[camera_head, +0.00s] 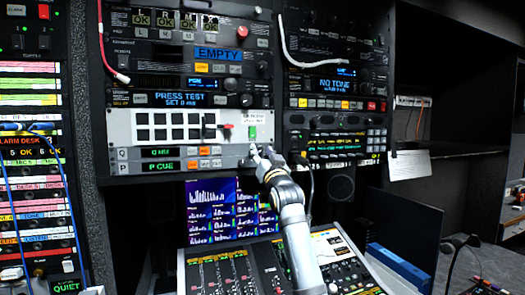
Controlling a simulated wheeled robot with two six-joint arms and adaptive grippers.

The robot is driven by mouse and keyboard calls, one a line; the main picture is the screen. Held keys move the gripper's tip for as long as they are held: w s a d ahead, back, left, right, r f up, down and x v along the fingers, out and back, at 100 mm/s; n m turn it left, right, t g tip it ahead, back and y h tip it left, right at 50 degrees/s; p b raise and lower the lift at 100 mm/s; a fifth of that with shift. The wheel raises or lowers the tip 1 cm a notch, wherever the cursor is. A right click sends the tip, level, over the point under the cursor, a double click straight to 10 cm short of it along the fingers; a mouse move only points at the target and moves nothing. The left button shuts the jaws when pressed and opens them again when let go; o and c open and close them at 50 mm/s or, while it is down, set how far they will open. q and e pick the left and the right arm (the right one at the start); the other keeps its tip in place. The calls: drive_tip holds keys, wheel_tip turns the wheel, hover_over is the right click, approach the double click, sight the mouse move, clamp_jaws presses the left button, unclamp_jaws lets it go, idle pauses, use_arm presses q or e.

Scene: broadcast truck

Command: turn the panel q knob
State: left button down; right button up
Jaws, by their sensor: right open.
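The panel Q strip (225,151) is a thin grey row in the middle rack, marked Q at its left end, with a small green-lit display (161,152) and small lit buttons. My right gripper (258,151) is open at the right end of this strip, its fingertips pointing up at the panel face. The panel Q knob cannot be made out clearly; the fingers cover that end of the row. I cannot tell whether they touch the knob. My left gripper is not in view.
The P row (222,164) lies directly below, and a white button panel (125,128) with a red-tipped lever (227,127) directly above. Monitor screens (230,205) and a sloped mixing console (235,270) sit below. A white cable (284,45) hangs at upper right.

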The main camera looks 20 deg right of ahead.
clamp_jaws()
